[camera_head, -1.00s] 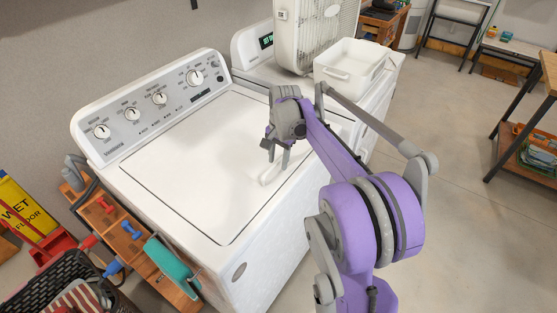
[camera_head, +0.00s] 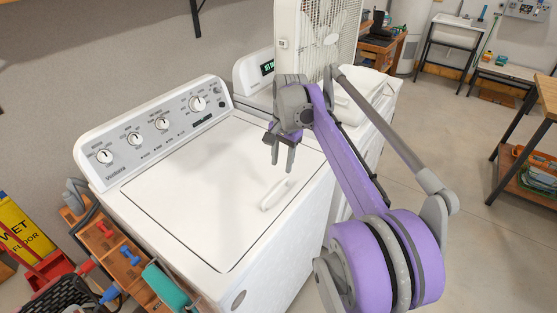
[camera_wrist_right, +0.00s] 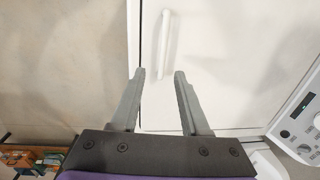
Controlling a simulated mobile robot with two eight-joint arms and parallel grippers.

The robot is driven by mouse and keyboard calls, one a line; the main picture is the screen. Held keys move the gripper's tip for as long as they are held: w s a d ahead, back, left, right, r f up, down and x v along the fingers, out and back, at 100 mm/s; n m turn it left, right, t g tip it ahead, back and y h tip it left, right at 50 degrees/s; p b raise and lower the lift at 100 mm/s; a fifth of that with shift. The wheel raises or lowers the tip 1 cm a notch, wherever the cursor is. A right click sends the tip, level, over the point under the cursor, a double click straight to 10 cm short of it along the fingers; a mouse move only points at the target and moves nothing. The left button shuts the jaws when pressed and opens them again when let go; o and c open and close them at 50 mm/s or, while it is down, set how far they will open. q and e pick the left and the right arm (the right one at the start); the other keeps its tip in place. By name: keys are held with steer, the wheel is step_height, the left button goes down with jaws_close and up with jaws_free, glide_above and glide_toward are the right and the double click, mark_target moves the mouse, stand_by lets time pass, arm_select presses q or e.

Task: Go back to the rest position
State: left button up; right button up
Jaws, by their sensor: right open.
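My right gripper (camera_head: 281,155) is open and empty, above the far right part of the washer's closed white lid. Its two grey fingers (camera_wrist_right: 160,78) also show apart in the right wrist view, with nothing between them. The white washer (camera_head: 205,190) has a lid handle (camera_head: 274,194) to the front of the gripper, and the gripper is apart from it. The handle (camera_wrist_right: 165,43) also shows in the right wrist view, beyond the fingertips. My left gripper is not in view.
A second white machine (camera_head: 252,72) stands behind, with a fan (camera_head: 318,35) and a white tub (camera_head: 362,90), partly hidden by my arm. Tool bins (camera_head: 125,255) and a yellow wet-floor sign (camera_head: 22,232) are at left. A wooden table (camera_head: 540,100) is at right; open floor (camera_head: 445,150) lies between.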

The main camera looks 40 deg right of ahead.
steer(key=s+a+f+n+t, duration=0.1)
steer(key=s+a+f+n, duration=0.1)
steer(key=s+a+n, duration=0.35)
steer(key=s+a+f+n+t, duration=0.1)
steer(key=s+a+f+n, duration=0.15)
steer(key=a, duration=0.65)
steer(key=s+a+f+n+t, duration=0.2)
steer(key=s+a+f+n, duration=0.4)
steer(key=s, duration=0.5)
step_height(320, 180, down, 4)
steer(key=shift+s+a+r+n, duration=0.2)
steer(key=shift+s+a+n, duration=0.2)
steer(key=shift+a, duration=0.65)
